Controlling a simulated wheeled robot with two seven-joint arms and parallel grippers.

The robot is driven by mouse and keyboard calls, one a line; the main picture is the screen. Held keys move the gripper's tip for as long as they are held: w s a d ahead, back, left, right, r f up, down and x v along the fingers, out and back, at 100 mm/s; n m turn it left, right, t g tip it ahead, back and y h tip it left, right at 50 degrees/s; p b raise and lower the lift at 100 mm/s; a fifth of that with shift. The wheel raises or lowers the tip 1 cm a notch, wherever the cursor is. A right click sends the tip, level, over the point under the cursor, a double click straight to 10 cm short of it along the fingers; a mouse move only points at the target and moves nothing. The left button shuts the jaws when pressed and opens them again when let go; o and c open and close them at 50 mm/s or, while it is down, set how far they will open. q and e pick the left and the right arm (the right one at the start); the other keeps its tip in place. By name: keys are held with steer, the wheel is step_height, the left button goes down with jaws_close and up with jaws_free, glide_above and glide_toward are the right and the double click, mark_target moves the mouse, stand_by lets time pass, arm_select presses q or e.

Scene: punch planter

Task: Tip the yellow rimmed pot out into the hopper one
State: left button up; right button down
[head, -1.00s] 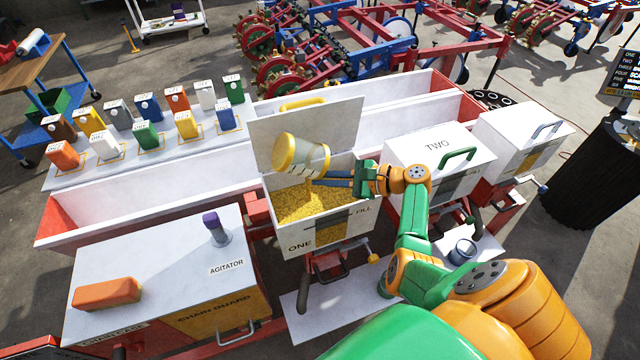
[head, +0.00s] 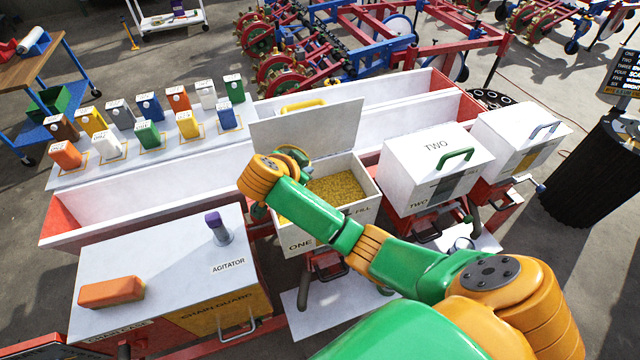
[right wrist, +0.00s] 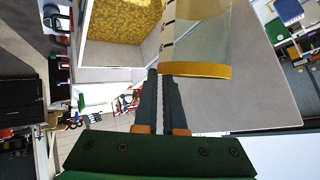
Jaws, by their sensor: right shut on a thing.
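Hopper one (head: 300,243) is a white box with its lid raised, and a broad bed of yellow grain (head: 337,188) lies in it. My right gripper (head: 294,158) is over the left part of the hopper, largely hidden behind my own wrist in the head view. In the right wrist view the right gripper (right wrist: 167,82) is shut on the yellow rimmed pot (right wrist: 198,70). The pot's pale, see-through wall and yellow band show there; its mouth is cut off by the frame edge. I see no grain in the visible part. My left gripper is not in view.
Hopper two (head: 435,165) stands to the right with its lid closed. A white agitator cover (head: 160,265) with a purple-topped knob (head: 215,225) is at front left. Several coloured containers stand on a white shelf (head: 75,180) behind. Hopper one's raised lid (head: 325,130) stands at its back.

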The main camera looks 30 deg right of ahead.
steer(key=w+a+r+n+h, duration=0.1)
steer(key=a+r+n+h, duration=0.1)
steer(key=a+r+h, duration=0.2)
step_height(320, 180, up, 3)
steer(key=shift+w+a+f+h, duration=0.2)
steer(key=shift+a+h, duration=0.1)
steer(key=shift+a, duration=0.2)
